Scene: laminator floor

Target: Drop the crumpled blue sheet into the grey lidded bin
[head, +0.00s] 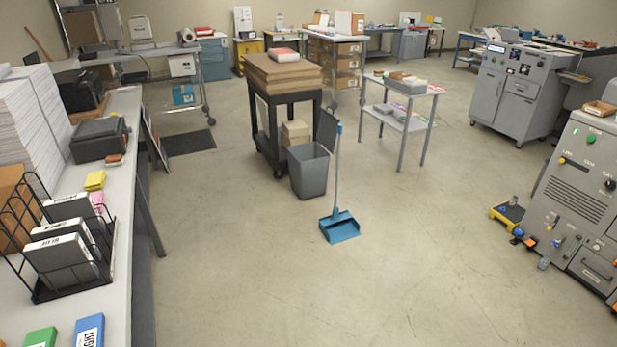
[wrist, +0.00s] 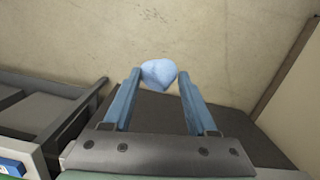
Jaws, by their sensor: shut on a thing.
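The crumpled blue sheet (wrist: 158,73) is a small pale blue lump between the tips of my gripper (wrist: 159,76) in the wrist view. The two blue fingers are shut on it, one at each side. My gripper and the sheet do not show in the head view. The grey bin (head: 309,172) stands on the floor near the middle of the head view. Its dark lid (head: 327,128) appears raised upright at the back right, and the top looks open. The inside bottom of the bin is hidden.
A blue long-handled dustpan (head: 340,227) stands in front of the bin. A dark cart (head: 285,97) with stacked boards is behind it, and a small table (head: 401,88) is to the right. A long worktable (head: 117,225) lines the left. The front floor is clear.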

